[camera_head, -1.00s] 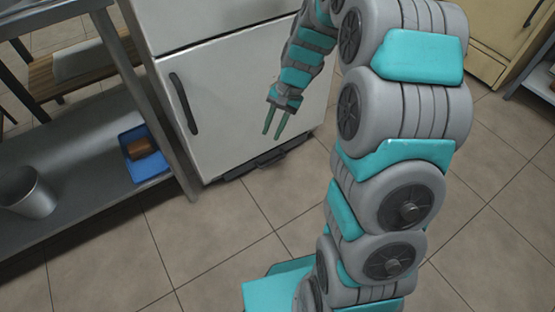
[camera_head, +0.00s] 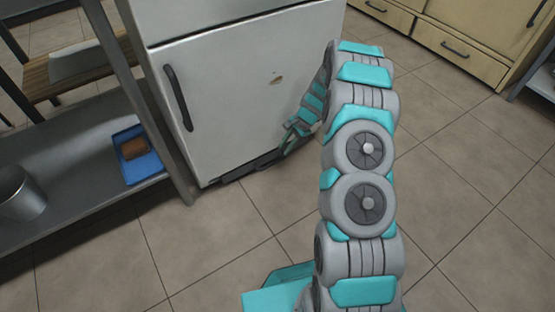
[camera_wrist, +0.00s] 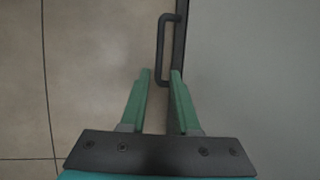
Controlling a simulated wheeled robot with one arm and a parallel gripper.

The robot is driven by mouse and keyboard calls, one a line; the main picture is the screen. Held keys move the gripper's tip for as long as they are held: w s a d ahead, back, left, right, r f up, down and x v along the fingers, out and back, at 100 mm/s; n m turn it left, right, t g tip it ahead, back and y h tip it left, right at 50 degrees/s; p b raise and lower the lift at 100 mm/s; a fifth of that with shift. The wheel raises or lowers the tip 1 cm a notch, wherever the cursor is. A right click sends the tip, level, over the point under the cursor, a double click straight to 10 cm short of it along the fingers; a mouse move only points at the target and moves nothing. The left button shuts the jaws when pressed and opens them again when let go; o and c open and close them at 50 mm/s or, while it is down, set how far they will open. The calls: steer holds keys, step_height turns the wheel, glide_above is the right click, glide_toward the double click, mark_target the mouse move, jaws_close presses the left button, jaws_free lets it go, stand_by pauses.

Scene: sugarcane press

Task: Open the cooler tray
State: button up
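The cooler is a white fridge-like cabinet (camera_head: 235,85) with a shut door. Its dark tray (camera_head: 232,173) is a low strip along the bottom edge near the floor, seemingly shut. In the wrist view the tray's dark front strip (camera_wrist: 180,45) runs beside the white body, with a black bar handle (camera_wrist: 162,45) standing off it. My gripper (camera_head: 285,149) is low by the cooler's bottom edge. In the wrist view its two green fingers (camera_wrist: 160,73) are apart, and the handle's near end appears between their tips. I cannot tell the depth gap or any contact.
A metal shelf rack (camera_head: 85,195) stands left of the cooler, with a blue tray (camera_head: 145,168) holding a brown block and a metal pot (camera_head: 20,195). Yellow cabinets (camera_head: 450,45) stand at the back right. The tiled floor (camera_head: 225,240) before the cooler is clear.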

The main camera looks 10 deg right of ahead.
mark_target(275, 162)
steer(key=b+x, duration=0.1)
steer(key=x, duration=0.6)
steer(key=shift+a+f, duration=0.1)
steer(key=shift+f, duration=0.2)
jaws_close()
steer(key=shift+s, duration=0.1)
stand_by(1.0)
